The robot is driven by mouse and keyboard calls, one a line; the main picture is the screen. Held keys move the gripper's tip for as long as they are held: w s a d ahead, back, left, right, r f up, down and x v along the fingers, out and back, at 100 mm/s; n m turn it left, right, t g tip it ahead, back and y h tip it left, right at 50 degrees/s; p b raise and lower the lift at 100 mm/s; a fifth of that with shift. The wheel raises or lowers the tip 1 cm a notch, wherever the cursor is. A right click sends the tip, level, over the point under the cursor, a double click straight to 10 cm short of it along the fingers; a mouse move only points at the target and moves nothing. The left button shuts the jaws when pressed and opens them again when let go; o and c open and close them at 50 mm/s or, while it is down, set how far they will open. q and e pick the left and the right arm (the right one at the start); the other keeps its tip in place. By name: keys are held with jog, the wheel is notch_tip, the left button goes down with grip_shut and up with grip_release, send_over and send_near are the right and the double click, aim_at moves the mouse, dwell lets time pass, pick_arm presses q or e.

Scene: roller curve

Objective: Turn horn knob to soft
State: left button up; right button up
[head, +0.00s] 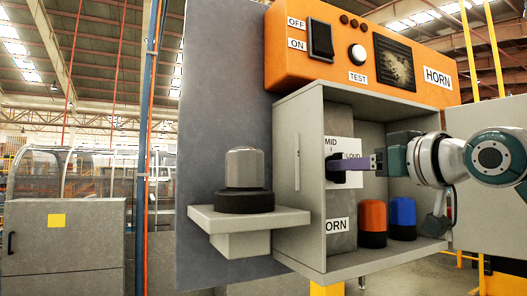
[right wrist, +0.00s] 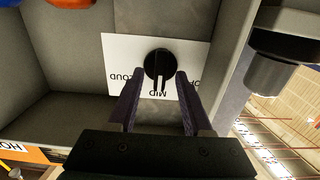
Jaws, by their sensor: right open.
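The horn knob (right wrist: 157,62) is a round black dial on a white label plate (right wrist: 118,55) inside the open grey box. In the right wrist view the plate appears upside down, with LOUD on the left and MID below the knob; the label on the right is partly hidden by a finger. The knob's ridge appears to point toward MID. My right gripper (right wrist: 158,78) is open, its purple fingers on either side of the knob's lower part; I cannot tell whether they touch it. In the head view the right gripper (head: 345,164) reaches in from the right and covers most of the knob.
The grey box (head: 300,104) has side walls close around my right gripper. An orange panel (head: 290,62) with a switch and test button is above. Blue (head: 403,212) and orange (head: 373,215) capped items stand inside below the arm. A grey dome (head: 245,168) sits on a shelf left.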

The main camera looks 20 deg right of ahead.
jog(key=shift+w, duration=0.3)
grip_shut()
dwell(0.3)
